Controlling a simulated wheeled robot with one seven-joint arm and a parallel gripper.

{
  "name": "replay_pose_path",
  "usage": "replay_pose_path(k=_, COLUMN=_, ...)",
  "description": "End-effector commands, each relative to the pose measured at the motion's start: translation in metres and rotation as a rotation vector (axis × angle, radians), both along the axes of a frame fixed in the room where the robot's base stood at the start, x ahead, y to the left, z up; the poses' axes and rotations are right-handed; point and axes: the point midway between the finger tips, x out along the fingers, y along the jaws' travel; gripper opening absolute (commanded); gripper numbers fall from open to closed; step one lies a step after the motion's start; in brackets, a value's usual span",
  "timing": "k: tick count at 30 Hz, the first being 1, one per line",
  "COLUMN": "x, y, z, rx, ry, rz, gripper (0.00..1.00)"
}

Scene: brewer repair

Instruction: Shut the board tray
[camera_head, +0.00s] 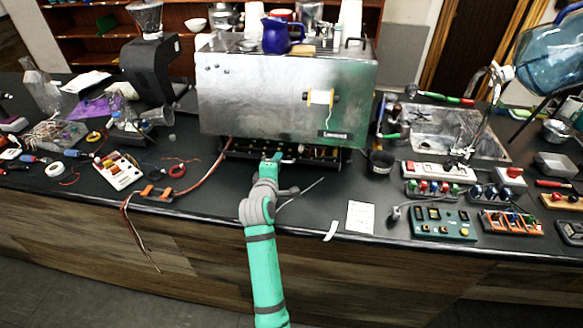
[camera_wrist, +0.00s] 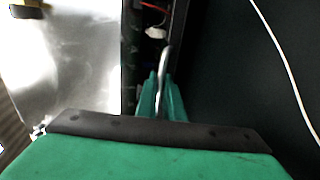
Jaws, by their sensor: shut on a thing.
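The board tray (camera_head: 313,158) is a low dark tray at the foot of the brewer (camera_head: 285,95), a big brushed-metal machine. It sticks out in front of the brewer's lower edge, with small parts showing along it. My gripper (camera_head: 271,160) reaches the middle of the tray's front. In the wrist view, my green fingers (camera_wrist: 161,95) are shut on the tray's thin metal handle (camera_wrist: 165,58). The tray (camera_wrist: 132,50) shows there as a narrow strip beside the bright metal of the brewer. My gripper hides part of the tray's front in the head view.
A red cable (camera_head: 205,174) runs from the tray's left end to a small orange terminal block (camera_head: 157,192). A dark cup (camera_head: 381,161) stands right of the tray. A paper sheet (camera_head: 360,217) and a white strip (camera_head: 331,231) lie near the counter's front edge.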

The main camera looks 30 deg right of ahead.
Motion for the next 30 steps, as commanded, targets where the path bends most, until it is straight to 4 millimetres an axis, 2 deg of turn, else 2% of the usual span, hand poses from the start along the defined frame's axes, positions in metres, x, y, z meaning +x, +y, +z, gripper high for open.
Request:
replay_pose_path(k=12, x=0.0069, y=0.0002, z=-0.0005, rx=0.0, ry=0.001, rz=0.004, gripper=0.0)
replay_pose_path(k=15, x=0.0072, y=0.0002, z=-0.0002, rx=0.0, ry=0.0, rz=0.005, gripper=0.26)
replay_pose_path(k=30, x=0.0056, y=0.0, z=-0.005, rx=0.006, ry=0.008, rz=0.003, gripper=0.26)
